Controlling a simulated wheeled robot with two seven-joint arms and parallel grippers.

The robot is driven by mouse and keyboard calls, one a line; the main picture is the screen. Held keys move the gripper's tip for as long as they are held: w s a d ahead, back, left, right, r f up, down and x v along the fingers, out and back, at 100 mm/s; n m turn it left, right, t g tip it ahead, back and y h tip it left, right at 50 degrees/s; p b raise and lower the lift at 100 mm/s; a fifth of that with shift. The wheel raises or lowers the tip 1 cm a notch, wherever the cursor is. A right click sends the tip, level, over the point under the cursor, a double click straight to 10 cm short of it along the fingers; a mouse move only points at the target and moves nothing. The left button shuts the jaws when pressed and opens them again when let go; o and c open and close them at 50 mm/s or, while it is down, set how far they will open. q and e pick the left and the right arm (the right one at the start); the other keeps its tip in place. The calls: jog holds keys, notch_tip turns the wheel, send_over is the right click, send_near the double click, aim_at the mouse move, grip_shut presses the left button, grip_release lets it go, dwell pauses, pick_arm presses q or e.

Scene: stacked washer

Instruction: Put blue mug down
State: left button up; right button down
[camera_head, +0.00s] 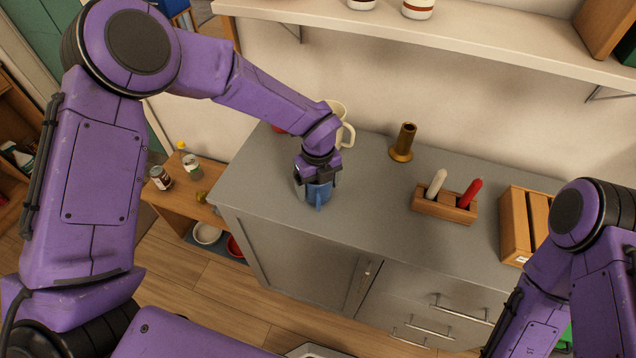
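The blue mug (317,195) is at the left part of the grey counter (370,190), close to its front edge. It looks upright, with its handle toward the front. I cannot tell for certain whether its base touches the counter. My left gripper (318,178) points down at the mug from above, with its dark fingers at the mug's upper part, and appears shut on it. The gripper hides the mug's rim. My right arm shows at the lower right, but its gripper is out of view.
A cream mug (344,122) stands behind my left wrist. A brass holder (403,142), a wooden block with a white and a red item (443,205) and a wooden crate (517,225) stand farther right. A shelf (450,40) overhangs the back. The middle counter is clear.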

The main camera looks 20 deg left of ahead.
pick_arm(q)
jog(key=shift+o, duration=0.6)
jog(key=shift+w+r, duration=0.1)
jog(key=shift+r, duration=0.3)
notch_tip(320, 180, up, 12)
jog(key=b, duration=0.1)
jog(key=shift+f+b, duration=0.15)
jog(key=shift+b, duration=0.2)
